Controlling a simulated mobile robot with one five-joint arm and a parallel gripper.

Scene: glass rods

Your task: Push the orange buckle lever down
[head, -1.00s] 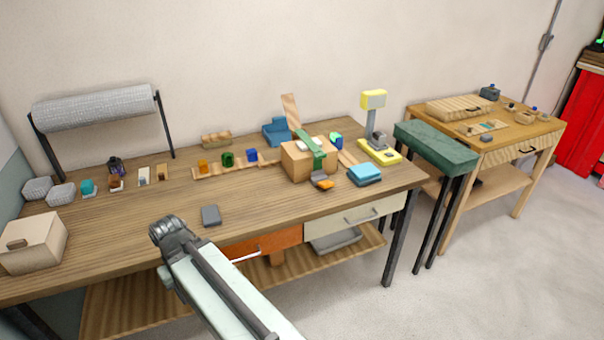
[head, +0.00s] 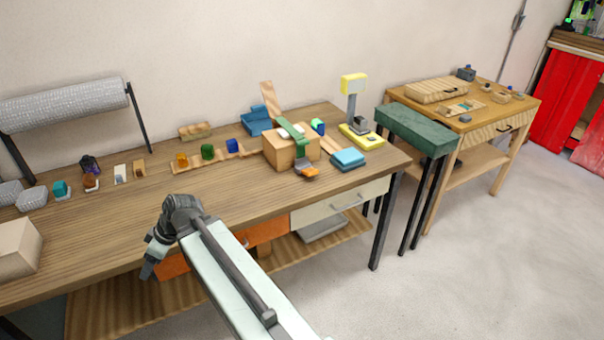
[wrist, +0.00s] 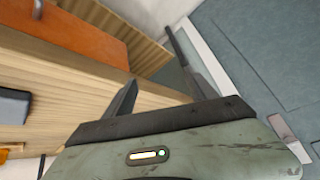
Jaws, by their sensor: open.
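The orange buckle lever (head: 310,172) is small. It sits on a dark grey buckle at the front of a wooden block (head: 278,150) on the workbench. A green strap (head: 293,134) runs over the block above it. My gripper (head: 148,268) is well to the left of the lever, by the bench's front edge, pointing downward. In the wrist view my gripper (wrist: 160,76) shows two dark fingers spread apart with nothing between them. The lever is not recognizable in the wrist view.
Several coloured blocks line a wooden strip to the left. An orange drawer (wrist: 85,32) is near my fingers. The bench's front middle looks mostly clear.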

